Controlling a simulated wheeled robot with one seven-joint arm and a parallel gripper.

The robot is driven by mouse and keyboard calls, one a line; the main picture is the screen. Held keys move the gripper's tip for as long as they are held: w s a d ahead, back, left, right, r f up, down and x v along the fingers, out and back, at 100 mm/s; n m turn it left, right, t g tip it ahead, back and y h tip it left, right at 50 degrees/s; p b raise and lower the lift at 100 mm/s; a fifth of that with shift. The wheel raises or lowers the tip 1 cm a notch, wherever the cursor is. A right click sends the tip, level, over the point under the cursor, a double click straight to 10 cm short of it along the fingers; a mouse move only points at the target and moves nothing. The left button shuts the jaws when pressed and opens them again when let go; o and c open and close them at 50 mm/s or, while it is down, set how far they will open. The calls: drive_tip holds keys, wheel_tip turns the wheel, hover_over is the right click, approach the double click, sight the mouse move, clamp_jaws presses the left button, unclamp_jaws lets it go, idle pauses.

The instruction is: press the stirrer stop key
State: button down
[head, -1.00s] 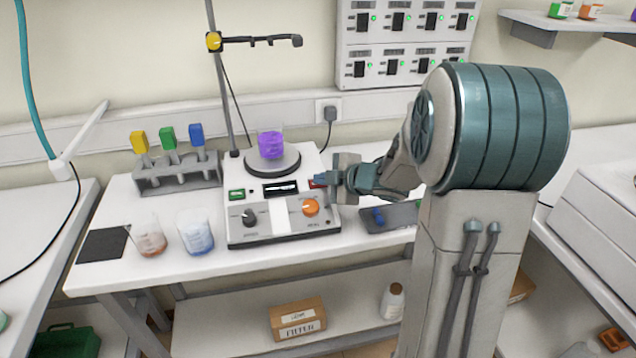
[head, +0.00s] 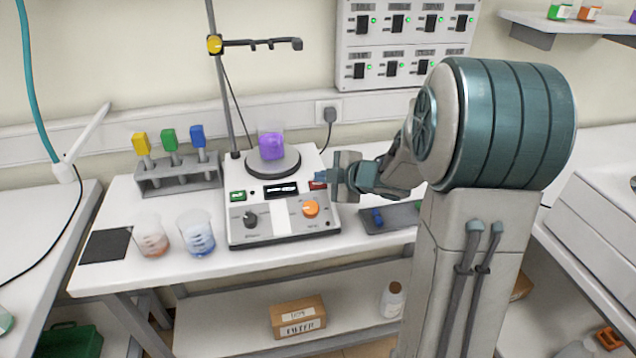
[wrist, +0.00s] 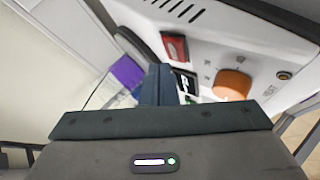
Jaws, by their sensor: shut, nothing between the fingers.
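The stirrer (head: 243,228) is a pale box on the bench with a round dark plate, and a beaker of purple liquid (head: 271,146) stands on the plate. The red key (head: 317,185) is at the right of its panel, and a green key (head: 237,195) is at the left. The red key also shows in the wrist view (wrist: 174,47). My gripper (head: 320,175) is shut and empty, its tips just above and behind the red key. In the wrist view the fingertips (wrist: 158,72) lie beside that key; I cannot tell whether they touch it.
A dark display (head: 281,188) sits between the keys, with a black knob (head: 250,218) and an orange knob (head: 311,208) in front. A stand pole (head: 222,90) rises behind the stirrer. Two beakers stand left of it, and a grey tray (head: 393,216) lies to the right.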

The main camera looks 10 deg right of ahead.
drive_tip(key=r+p, duration=0.1)
drive_tip(key=s+r+p, duration=0.1)
drive_tip(key=r, duration=0.1)
drive_tip(key=r+p, duration=0.1)
drive_tip(key=p, duration=0.1)
drive_tip(key=shift+s+r, duration=0.35)
idle(0.5)
